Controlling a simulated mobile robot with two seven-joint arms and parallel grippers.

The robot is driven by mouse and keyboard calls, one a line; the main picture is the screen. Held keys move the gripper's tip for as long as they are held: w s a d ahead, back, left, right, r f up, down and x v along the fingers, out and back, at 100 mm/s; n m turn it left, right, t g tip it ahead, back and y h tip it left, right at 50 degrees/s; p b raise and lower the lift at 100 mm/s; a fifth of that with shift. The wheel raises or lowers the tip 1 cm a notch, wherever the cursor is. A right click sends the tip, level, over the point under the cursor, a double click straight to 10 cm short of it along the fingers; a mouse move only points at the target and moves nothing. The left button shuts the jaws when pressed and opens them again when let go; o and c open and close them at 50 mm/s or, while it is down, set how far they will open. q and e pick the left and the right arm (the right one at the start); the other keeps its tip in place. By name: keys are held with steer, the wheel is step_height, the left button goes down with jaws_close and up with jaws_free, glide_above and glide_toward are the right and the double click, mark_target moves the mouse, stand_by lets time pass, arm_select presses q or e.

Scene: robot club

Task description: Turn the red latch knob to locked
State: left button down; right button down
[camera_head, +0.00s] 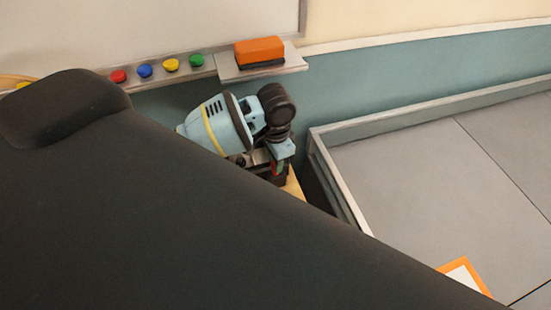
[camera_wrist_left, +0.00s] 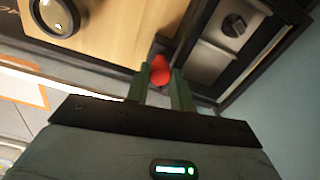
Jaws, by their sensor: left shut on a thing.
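The red latch knob (camera_wrist_left: 160,70) shows between the two green fingers of my left gripper (camera_wrist_left: 160,82) in the left wrist view. The gripper is shut on it. The knob sits at the edge of a light wooden panel (camera_wrist_left: 125,35); its pointer and any lock marking are too small or covered to read. A large dark shape covers much of that view and hides most of what the knob is mounted on. My right gripper is not in view.
A dark-framed opening (camera_wrist_left: 225,50) beside the panel holds a grey part with a round black piece. A round dark wheel-like part (camera_wrist_left: 55,15) is at upper left. An orange eraser (camera_head: 259,51) and coloured magnets lie on the board ledge. A low-walled grey floor (camera_head: 430,170) lies right.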

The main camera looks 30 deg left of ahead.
arm_select(q)
steer(key=shift+r, duration=0.1)
stand_by(0.3)
steer(key=c, duration=1.2)
jaws_free()
steer(key=shift+r, duration=3.9)
steer(key=shift+d+f, duration=0.1)
